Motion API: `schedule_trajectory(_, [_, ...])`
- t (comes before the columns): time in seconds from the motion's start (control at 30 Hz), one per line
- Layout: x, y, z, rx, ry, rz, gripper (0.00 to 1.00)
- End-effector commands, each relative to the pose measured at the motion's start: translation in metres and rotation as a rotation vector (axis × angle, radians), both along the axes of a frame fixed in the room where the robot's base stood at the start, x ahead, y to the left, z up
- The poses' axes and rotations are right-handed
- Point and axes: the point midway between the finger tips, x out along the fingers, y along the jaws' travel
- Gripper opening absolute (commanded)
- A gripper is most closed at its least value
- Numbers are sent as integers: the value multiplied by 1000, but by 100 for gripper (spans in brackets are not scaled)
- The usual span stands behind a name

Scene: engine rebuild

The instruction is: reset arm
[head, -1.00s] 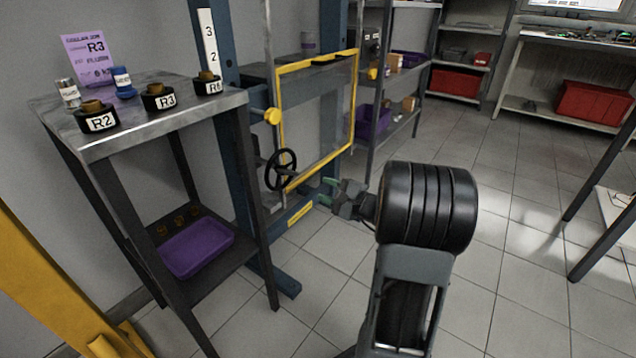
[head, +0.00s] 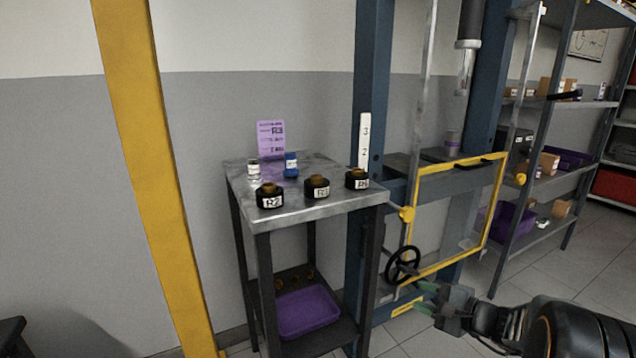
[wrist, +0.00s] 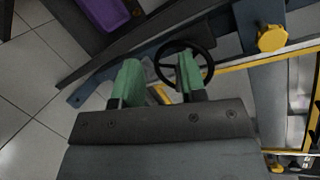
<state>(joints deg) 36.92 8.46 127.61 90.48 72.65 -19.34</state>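My gripper (head: 428,297) is at the lower right of the head view, in front of the press frame's lower part. In the wrist view its two green fingertips (wrist: 160,80) stand apart with nothing between them, so it is open and empty. A black handwheel (head: 403,264) lies just beyond the fingers; in the wrist view the handwheel (wrist: 184,64) shows behind and between the fingertips. I cannot tell the exact gap, but no contact shows. My arm reaches in from the lower right corner.
A metal side table (head: 300,211) holds black pots labelled R2 (head: 270,196), R3 (head: 317,187) and a third, plus small bottles and a purple card (head: 271,140). A purple tray (head: 307,312) sits below. A yellow post (head: 150,180) stands left. A yellow-framed guard (head: 455,215) hangs on the blue press.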

Motion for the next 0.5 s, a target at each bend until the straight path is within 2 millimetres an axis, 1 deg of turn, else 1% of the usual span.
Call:
schedule_trajectory(0.03, [-9, 25, 44, -66, 27, 85, 38])
schedule_trajectory(0.1, [-26, 53, 69, -171, 77, 200, 38])
schedule_trajectory(0.17, [-42, 74, 88, -266, 114, 293, 38])
schedule_trajectory(0.2, [-53, 85, 101, -335, 134, 351, 38])
schedule_trajectory(0.33, [-88, 109, 143, -570, 182, 520, 38])
schedule_trajectory(0.4, [-106, 115, 166, -706, 195, 599, 38])
schedule_trajectory(0.47, [-119, 117, 186, -823, 198, 657, 38])
schedule_trajectory(0.5, [-127, 118, 199, -900, 196, 691, 38])
